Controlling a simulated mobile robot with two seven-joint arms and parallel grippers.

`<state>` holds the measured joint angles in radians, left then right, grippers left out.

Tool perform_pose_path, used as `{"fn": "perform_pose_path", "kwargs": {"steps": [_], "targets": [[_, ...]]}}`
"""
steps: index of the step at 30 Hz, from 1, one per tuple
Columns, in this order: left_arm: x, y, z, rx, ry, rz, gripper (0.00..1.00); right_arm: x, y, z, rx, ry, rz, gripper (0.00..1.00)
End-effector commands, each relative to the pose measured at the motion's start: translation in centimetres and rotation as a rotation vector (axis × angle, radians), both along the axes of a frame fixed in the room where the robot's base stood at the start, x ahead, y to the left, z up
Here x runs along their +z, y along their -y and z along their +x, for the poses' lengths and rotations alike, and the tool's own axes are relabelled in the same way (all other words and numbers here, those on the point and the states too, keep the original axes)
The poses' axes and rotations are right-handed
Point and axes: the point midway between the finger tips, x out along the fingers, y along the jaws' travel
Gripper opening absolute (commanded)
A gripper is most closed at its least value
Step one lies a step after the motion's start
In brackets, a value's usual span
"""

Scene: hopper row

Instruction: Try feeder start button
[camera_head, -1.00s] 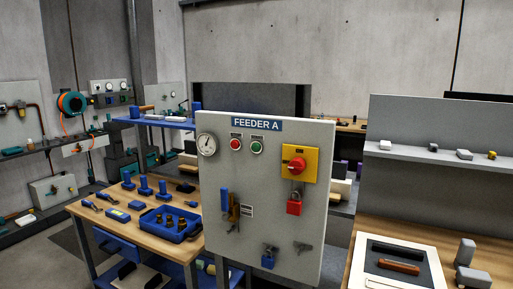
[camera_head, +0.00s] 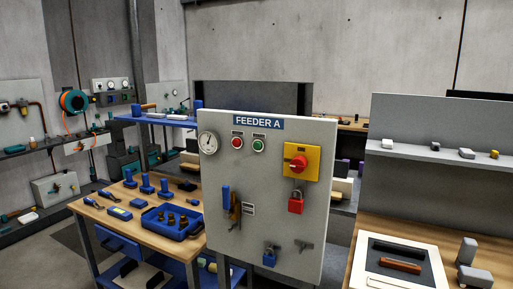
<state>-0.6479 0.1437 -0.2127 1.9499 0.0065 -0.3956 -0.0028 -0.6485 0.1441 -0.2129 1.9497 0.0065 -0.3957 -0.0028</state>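The grey FEEDER A panel (camera_head: 222,180) stands upright in the middle of the head view. A green button (camera_head: 258,145) and a red button (camera_head: 237,143) sit side by side under its blue label (camera_head: 258,122). A round gauge (camera_head: 208,142) is at the upper left. A red rotary switch (camera_head: 298,163) is mounted on a yellow plate, with a red padlock (camera_head: 296,203) hanging below it. A blue handle (camera_head: 226,197) is at the left, and a blue padlock (camera_head: 270,257) is low on the panel. Neither of my grippers shows.
A wooden table (camera_head: 120,233) at the left holds a blue tray (camera_head: 152,226) and several blue tools. At the right, a wooden bench (camera_head: 400,229) holds a framed black inlay with a brown piece (camera_head: 401,266) and grey blocks (camera_head: 467,250). A grey shelf (camera_head: 410,153) is above it.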

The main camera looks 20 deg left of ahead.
Motion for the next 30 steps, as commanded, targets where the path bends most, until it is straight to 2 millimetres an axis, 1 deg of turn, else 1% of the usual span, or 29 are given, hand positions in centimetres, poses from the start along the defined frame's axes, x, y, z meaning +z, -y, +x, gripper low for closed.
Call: {"fn": "perform_pose_path", "kwargs": {"steps": [1, 6, 30], "targets": [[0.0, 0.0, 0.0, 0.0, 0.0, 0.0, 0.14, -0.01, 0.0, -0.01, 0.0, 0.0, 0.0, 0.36], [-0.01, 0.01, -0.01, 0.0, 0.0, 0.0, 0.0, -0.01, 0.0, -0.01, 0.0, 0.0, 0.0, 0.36], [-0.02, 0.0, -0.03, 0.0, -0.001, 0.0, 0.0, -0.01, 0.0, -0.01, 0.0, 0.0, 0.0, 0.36]]}}
